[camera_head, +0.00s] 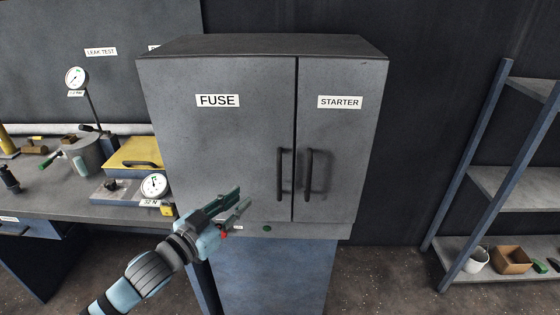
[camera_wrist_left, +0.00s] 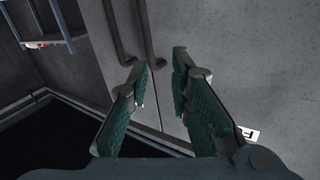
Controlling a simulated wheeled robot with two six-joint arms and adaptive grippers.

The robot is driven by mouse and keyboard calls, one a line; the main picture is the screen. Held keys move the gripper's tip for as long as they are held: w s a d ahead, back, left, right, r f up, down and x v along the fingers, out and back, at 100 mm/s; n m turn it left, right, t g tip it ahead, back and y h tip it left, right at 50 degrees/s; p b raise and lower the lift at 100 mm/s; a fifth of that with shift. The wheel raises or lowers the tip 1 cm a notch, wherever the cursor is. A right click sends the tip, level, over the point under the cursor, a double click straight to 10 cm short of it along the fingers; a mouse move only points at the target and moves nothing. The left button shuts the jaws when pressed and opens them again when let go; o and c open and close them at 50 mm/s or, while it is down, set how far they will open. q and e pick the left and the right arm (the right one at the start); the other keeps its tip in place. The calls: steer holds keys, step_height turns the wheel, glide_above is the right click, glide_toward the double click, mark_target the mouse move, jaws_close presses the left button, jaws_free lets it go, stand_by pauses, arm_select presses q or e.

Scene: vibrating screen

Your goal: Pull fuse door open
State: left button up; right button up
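The fuse door (camera_head: 217,140) is the wide left door of the grey cabinet, with a FUSE label, and it is closed. Its black vertical handle (camera_head: 280,174) is near the door's right edge. My left gripper (camera_head: 243,199) is in front of the door's lower part, left of and below the handle, not touching it. In the left wrist view the gripper (camera_wrist_left: 158,70) has its green-padded fingers apart with nothing between them. Two handles show beyond the fingertips, the nearer one the fuse handle (camera_wrist_left: 154,35). My right gripper is in neither view.
The narrower starter door (camera_head: 340,130) is closed, with its own handle (camera_head: 309,175) close beside the fuse handle. A bench (camera_head: 60,205) with gauges and a yellow-topped box (camera_head: 135,153) stands at the left. A blue-framed shelf (camera_head: 505,190) stands at the right, beyond a clear gap.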

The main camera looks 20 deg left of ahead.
arm_select(q)
steer(key=s+d+r, duration=0.1)
steer(key=d+r, duration=0.1)
steer(key=n+b, duration=0.1)
steer(key=b, duration=0.1)
glide_toward(278, 173)
steer(key=x, duration=1)
steer(key=shift+w+r+b, duration=0.1)
steer(key=shift+w+b, duration=0.15)
steer(key=shift+b, duration=0.15)
steer(key=shift+w, duration=0.1)
jaws_close()
steer(key=shift+h, duration=0.3)
